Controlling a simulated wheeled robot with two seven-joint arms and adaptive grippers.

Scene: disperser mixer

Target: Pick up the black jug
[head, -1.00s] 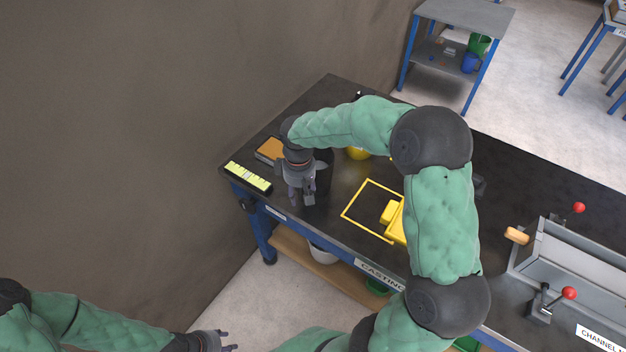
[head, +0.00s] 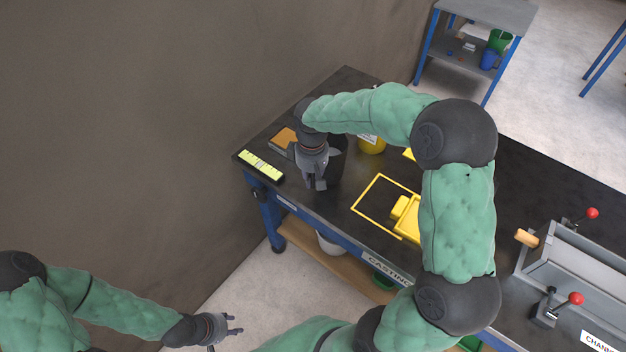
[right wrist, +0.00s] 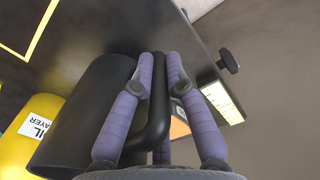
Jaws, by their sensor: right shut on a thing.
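The black jug (head: 337,163) is near the left end of the dark table, partly covered by my right arm in the head view. In the right wrist view the jug body (right wrist: 85,115) lies left of the fingers. My right gripper (head: 318,184) is shut on its handle (right wrist: 160,95), which runs between the two purple fingers (right wrist: 160,65). I cannot tell whether the jug's base touches the table. My left gripper (head: 236,324) is open and empty, low in front of the table.
A yellow container (head: 371,145) stands beside the jug. A yellow square outline (head: 361,192) and a yellow object (head: 407,216) are to the right. A yellow-green level (head: 261,165) and an orange-topped block (head: 284,139) lie left. A grey machine with red knobs (head: 575,260) is at right.

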